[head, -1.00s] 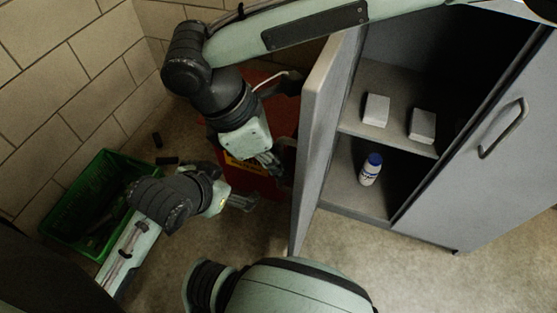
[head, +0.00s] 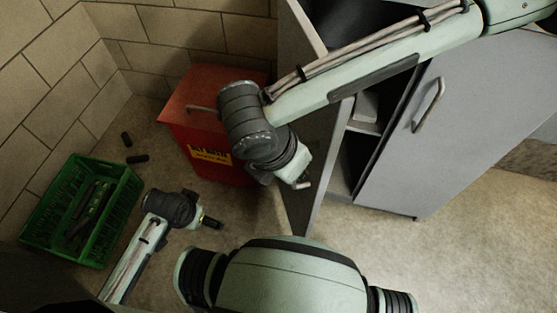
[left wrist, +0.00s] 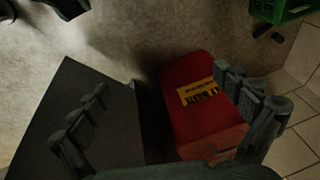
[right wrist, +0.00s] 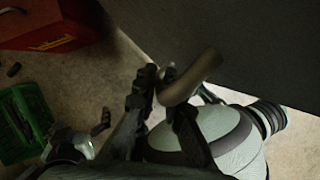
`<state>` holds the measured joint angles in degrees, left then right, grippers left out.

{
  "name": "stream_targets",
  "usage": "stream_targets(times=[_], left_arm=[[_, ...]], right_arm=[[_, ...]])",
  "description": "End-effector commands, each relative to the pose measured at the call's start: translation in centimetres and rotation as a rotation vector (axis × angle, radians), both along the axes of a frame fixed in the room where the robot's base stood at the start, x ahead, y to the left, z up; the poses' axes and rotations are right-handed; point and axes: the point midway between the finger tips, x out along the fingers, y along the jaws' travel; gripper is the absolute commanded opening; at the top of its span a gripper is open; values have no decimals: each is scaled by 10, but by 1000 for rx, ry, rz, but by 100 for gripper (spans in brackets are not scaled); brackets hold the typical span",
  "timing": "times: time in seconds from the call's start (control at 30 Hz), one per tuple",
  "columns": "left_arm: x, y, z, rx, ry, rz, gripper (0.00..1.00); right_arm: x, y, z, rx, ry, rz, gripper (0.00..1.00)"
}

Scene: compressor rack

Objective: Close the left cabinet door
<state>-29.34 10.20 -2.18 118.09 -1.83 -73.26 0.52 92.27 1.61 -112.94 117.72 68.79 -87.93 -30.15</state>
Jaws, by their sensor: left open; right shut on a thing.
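The left cabinet door (head: 322,150) stands open, a grey panel partly hidden behind my right arm. The cabinet interior shows to its right. My right gripper (head: 303,183) is at the door's outer side. In the right wrist view, my right gripper (right wrist: 163,88) is shut on the curved door handle (right wrist: 197,76), with the dark door panel (right wrist: 245,45) beyond it. My left gripper (head: 211,223) is low at the left, apart from the door. In the left wrist view, its fingers (left wrist: 165,108) are spread with nothing held between them.
A red box (head: 195,105) with a yellow label stands by the wall, close left of the door. A green crate (head: 125,205) is on the floor at left, with small dark pieces near it. The right cabinet door (head: 440,130) is shut. A white box (head: 367,104) shows inside.

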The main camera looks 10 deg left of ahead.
Motion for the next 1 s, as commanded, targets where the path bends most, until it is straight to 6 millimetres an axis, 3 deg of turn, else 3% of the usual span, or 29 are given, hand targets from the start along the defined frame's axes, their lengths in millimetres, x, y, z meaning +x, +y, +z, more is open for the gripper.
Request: stream_targets(times=[0.2,0.4,1.0], left_arm=[[-1,-1,-27,-16,15,0,100],[-3,-2,-44,-26,22,0,100],[-4,-2,-54,-31,23,0,100]], right_arm=[[13,-37,3,0,5,146,0],[23,-56,1,-1,2,234,0],[30,-66,0,-1,1,286,0]])
